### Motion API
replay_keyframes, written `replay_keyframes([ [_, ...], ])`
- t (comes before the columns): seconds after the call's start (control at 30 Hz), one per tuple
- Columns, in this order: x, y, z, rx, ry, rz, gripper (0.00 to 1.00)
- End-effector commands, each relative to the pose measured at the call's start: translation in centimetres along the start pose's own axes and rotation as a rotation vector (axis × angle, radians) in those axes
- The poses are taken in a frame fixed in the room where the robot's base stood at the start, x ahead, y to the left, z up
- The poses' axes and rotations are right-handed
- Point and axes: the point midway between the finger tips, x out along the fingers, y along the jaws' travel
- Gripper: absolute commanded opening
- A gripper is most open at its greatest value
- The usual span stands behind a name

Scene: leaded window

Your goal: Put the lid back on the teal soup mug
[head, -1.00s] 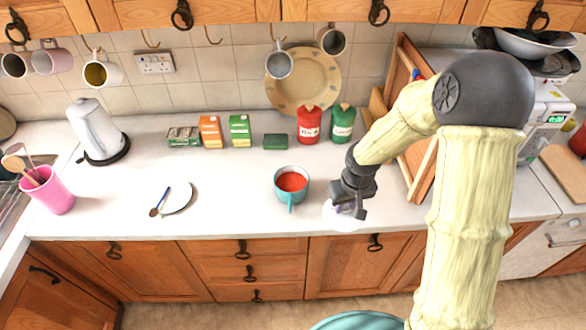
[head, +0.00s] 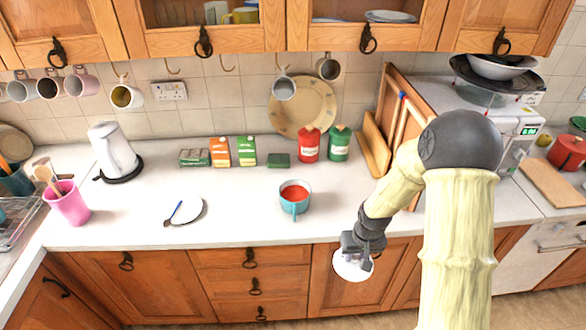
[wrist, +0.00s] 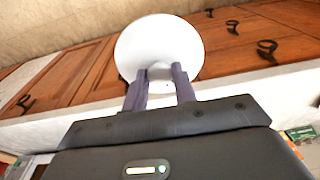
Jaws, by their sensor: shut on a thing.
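The teal soup mug (head: 294,203) stands upright on the worktop, open at the top, with red soup inside and its handle towards the front. The white round lid (head: 346,266) is in my gripper (head: 360,250), to the right of the mug and lower in the head view, against the cabinet doors. In the wrist view the fingers (wrist: 160,88) are shut on the small knob at the middle of the lid (wrist: 160,38). The lid is apart from the mug. The mug does not show in the wrist view.
Wooden boards (head: 376,146) lean at the right. The worktop around the mug is clear.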

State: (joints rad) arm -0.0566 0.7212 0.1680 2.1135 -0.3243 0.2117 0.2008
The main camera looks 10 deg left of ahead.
Motion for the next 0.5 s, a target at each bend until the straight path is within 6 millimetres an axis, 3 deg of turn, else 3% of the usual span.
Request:
replay_keyframes([
  [0.5, 7.0, 7.1, 2.5, 0.23, 0.001, 0.044, 0.06],
])
